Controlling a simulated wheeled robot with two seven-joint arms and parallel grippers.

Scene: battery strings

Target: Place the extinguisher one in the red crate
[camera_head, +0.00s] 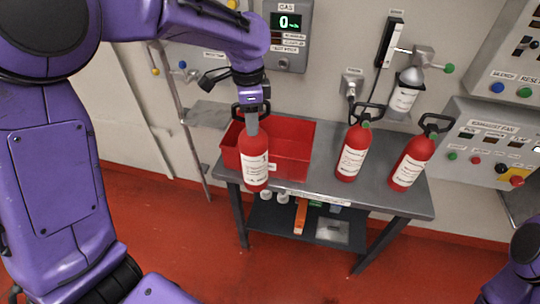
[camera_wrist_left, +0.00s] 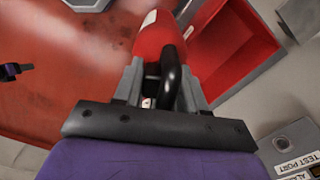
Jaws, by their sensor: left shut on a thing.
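Extinguisher one (camera_head: 254,160), red with a white label bearing a 1, hangs upright from my left gripper (camera_head: 252,122). In the head view it is in front of the left part of the red crate (camera_head: 291,133) and overlaps its front wall. The left gripper is shut on its top; in the left wrist view the jaws (camera_wrist_left: 163,95) close around its black handle (camera_wrist_left: 172,75). The crate's open inside shows at the upper right of the wrist view (camera_wrist_left: 228,45). Whether the extinguisher touches the crate cannot be told. The right gripper is not in view.
The crate stands on a grey metal table (camera_head: 325,190). Two more red extinguishers (camera_head: 354,152) (camera_head: 412,162) stand to the right on it. A gas panel (camera_head: 287,35), a grey cylinder (camera_head: 404,95) and a control panel (camera_head: 490,145) are on the wall behind.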

